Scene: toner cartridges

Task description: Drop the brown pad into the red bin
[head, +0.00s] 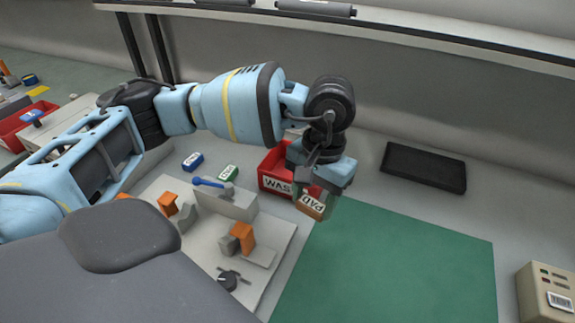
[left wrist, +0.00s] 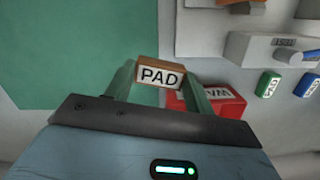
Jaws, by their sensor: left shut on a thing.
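The brown pad (head: 311,206), a small block with a white PAD label, is held between the fingers of my left gripper (head: 317,203). It also shows in the left wrist view (left wrist: 160,73), between the greenish fingertips of the left gripper (left wrist: 160,80). The red bin (head: 272,181), with a white label whose lettering is partly hidden, stands behind and left of the pad in the head view. My gripper covers its right part. In the left wrist view the red bin (left wrist: 228,103) shows right of and below the pad. My right gripper is not in view.
A green mat (head: 400,265) covers the table front right and is clear. A light fixture board (head: 265,285) with orange blocks lies left. Green (head: 229,172) and blue (head: 192,161) labelled blocks lie left of the bin. A black tray (head: 424,167) is at back right.

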